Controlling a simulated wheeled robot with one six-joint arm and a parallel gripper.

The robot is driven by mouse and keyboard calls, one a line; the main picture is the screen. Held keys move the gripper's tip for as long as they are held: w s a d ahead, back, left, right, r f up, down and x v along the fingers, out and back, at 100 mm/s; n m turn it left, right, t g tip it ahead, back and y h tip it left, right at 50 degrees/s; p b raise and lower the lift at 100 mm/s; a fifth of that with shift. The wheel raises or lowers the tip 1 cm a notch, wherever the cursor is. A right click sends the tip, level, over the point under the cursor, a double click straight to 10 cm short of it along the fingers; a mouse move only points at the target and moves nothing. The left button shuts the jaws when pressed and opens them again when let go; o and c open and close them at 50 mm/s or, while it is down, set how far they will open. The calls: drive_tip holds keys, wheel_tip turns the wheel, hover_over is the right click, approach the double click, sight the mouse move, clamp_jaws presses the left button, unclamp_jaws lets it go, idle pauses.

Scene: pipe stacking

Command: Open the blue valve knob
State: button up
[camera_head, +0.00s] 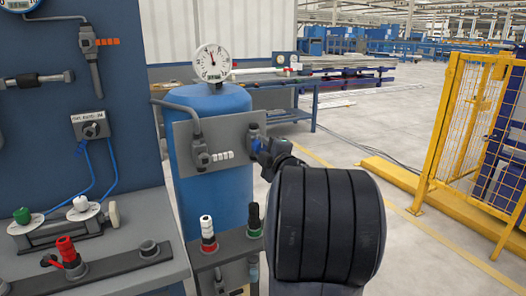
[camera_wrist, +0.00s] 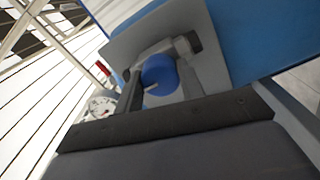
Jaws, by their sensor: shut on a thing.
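The blue valve knob (camera_wrist: 158,72) sits on a grey plate in the wrist view, with a white mark on its face. My gripper (camera_wrist: 160,80) has one dark finger on each side of the knob and is shut on it. In the head view the knob (camera_head: 255,139) is at the right end of the grey panel, partly hidden by my gripper (camera_head: 266,150). The dark rounded part of my arm fills the lower right of that view.
The grey panel (camera_head: 218,140) is on a blue tank (camera_head: 225,99) with a dial gauge (camera_head: 212,62) on top. Left is a bench with black, red and green fittings (camera_head: 66,250).

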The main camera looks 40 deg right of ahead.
drive_tip(key=o, duration=1)
drive_tip(key=p+v, duration=0.1)
drive_tip(key=v, duration=1)
drive_tip(key=shift+w+d+f, duration=0.1)
drive_tip(key=shift+w, duration=0.05)
drive_tip(key=b+x, duration=0.1)
drive_tip(key=x, duration=0.9)
drive_tip(key=shift+w, duration=0.3)
